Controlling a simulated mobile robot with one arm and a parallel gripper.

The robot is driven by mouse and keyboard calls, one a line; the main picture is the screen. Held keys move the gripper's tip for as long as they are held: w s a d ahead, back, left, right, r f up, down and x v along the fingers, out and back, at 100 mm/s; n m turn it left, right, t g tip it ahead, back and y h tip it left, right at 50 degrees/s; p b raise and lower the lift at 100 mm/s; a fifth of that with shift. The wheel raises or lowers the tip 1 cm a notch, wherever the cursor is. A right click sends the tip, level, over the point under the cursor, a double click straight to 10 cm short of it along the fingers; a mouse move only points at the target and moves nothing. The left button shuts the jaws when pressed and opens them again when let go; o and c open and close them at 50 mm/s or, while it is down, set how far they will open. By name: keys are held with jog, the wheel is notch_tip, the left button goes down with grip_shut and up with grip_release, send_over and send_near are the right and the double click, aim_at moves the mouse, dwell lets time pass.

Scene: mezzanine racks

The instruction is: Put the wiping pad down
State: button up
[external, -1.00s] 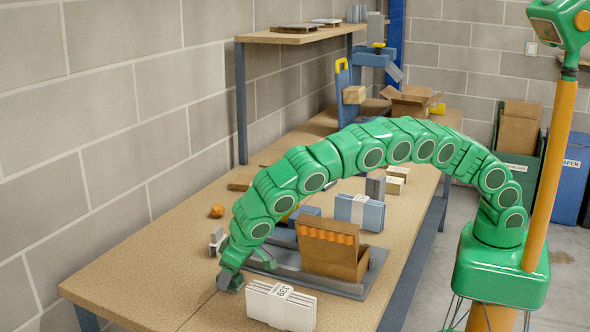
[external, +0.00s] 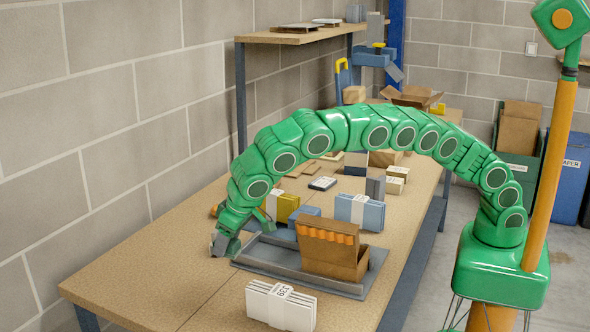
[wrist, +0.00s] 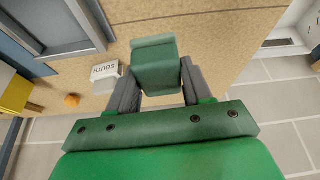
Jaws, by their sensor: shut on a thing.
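My gripper (wrist: 157,85) is shut on the wiping pad (wrist: 155,62), a green block between its two dark fingers in the wrist view. In the external view my gripper (external: 226,243) is low over the left part of the bench (external: 165,275), left of the grey tray (external: 262,270). The pad cannot be made out there. I cannot tell whether it touches the bench top. A small white block marked SOUTH (wrist: 103,76) lies beside the gripper in the wrist view.
An orange ball (wrist: 72,100) lies near the wall side. An open brown box (external: 335,262) stands in the tray. A white banded stack (external: 280,306) lies at the front, and a blue-grey banded stack (external: 360,213) behind the tray. The bench's near left is clear.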

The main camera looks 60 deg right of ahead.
jog(key=w+d+r+m, duration=0.1)
jog(key=w+d+r, duration=0.2)
jog(key=d, duration=1.4)
jog(key=w+d+r, duration=0.2)
jog(key=d, duration=1.5)
jog(key=s+d+f, duration=0.2)
jog(key=s+d, duration=1.5)
jog(key=d, duration=0.5)
jog(key=w+f, duration=0.2)
jog(key=w, duration=0.2)
jog(key=w+f, duration=0.3)
jog(key=w, duration=0.1)
jog(key=w+f, duration=0.3)
jog(key=w, duration=0.1)
jog(key=shift+w+a+f, duration=0.15)
jog(key=shift+w+a, duration=0.1)
jog(key=shift+a, duration=0.15)
jog(key=shift+w+f, duration=0.65)
jog(key=shift+f, duration=1.6)
